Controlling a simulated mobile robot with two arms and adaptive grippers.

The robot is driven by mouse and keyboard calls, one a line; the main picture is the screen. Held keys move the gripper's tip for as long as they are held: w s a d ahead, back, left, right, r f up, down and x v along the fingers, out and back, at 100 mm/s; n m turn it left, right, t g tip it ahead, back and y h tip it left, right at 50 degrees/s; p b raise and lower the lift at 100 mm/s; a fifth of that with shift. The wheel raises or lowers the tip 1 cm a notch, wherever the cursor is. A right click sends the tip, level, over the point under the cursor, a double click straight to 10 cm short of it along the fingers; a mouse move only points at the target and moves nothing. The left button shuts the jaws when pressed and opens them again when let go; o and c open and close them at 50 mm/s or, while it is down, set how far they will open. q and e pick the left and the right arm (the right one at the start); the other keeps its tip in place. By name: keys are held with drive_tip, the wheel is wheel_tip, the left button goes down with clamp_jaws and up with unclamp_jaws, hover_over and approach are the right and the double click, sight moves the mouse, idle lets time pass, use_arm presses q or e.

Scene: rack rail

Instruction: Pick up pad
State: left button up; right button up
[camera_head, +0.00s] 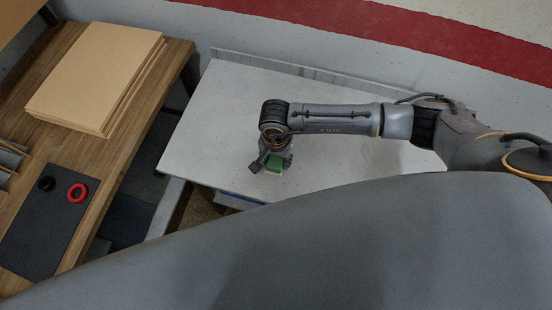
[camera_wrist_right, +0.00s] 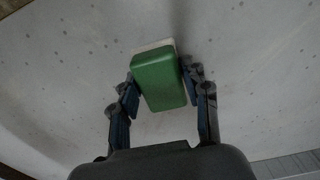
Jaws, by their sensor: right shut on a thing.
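The pad is a green block with a pale layer on its far side. In the right wrist view the pad (camera_wrist_right: 160,80) sits between the two dark fingers of my right gripper (camera_wrist_right: 160,90), which is shut on it. In the head view the green pad (camera_head: 274,163) shows just below my right gripper (camera_head: 272,160), over the front part of the light grey table (camera_head: 220,110). I cannot tell whether the pad still touches the table top. My left gripper is not in view.
A wooden table at the left holds a stack of brown boards (camera_head: 98,75) and a dark mat (camera_head: 40,235) with a red ring (camera_head: 78,193) and a black ring (camera_head: 46,184). A gap separates the two tables. The grey table's left part is clear.

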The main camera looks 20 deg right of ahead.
sight(275, 161)
drive_tip(key=shift+r, duration=0.25)
drive_tip(key=r+b, duration=0.2)
drive_tip(key=shift+s+a+r, duration=0.2)
drive_tip(key=shift+r, duration=0.15)
drive_tip(key=s+a+r+b, duration=0.5)
drive_tip(key=s+r, duration=0.4)
drive_tip(key=s, duration=0.2)
drive_tip(key=shift+s+a+r, duration=0.25)
drive_tip(key=shift+s+a, duration=0.05)
drive_tip(key=shift+a, duration=0.55)
